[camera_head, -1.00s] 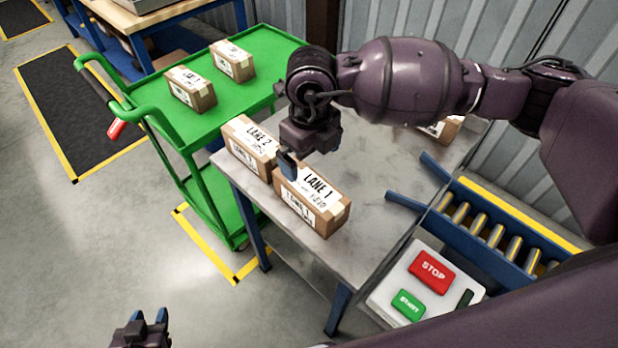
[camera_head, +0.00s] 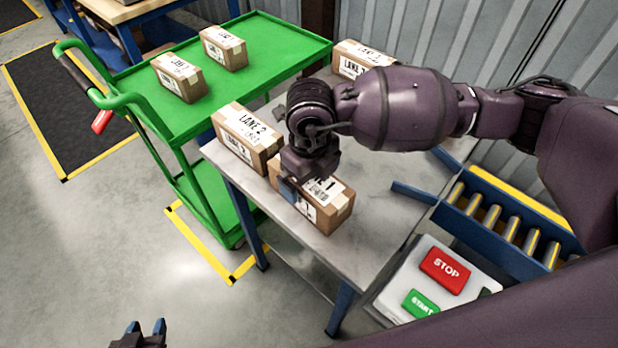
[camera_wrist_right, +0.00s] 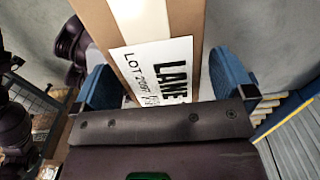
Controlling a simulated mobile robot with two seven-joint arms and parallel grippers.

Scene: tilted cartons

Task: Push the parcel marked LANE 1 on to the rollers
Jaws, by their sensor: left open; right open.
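The parcel marked LANE 1 (camera_head: 338,207) is a brown carton with a white label, lying on the grey table (camera_head: 372,228) near its front edge. My right gripper (camera_head: 304,186) is low over this parcel and covers part of its label. In the right wrist view, the open blue fingers stand on either side of the parcel (camera_wrist_right: 150,28); whether they touch it I cannot tell. The rollers (camera_head: 497,222) lie in a blue frame right of the table. My left gripper (camera_head: 138,334) is open and empty at the bottom left, far from the table.
The LANE 2 parcel (camera_head: 246,138) stands just left of the LANE 1 parcel. Another parcel (camera_head: 358,58) is at the table's back. A green cart (camera_head: 225,92) carries two cartons. A STOP and START button box (camera_head: 397,285) is at the front right. The table between parcel and rollers is clear.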

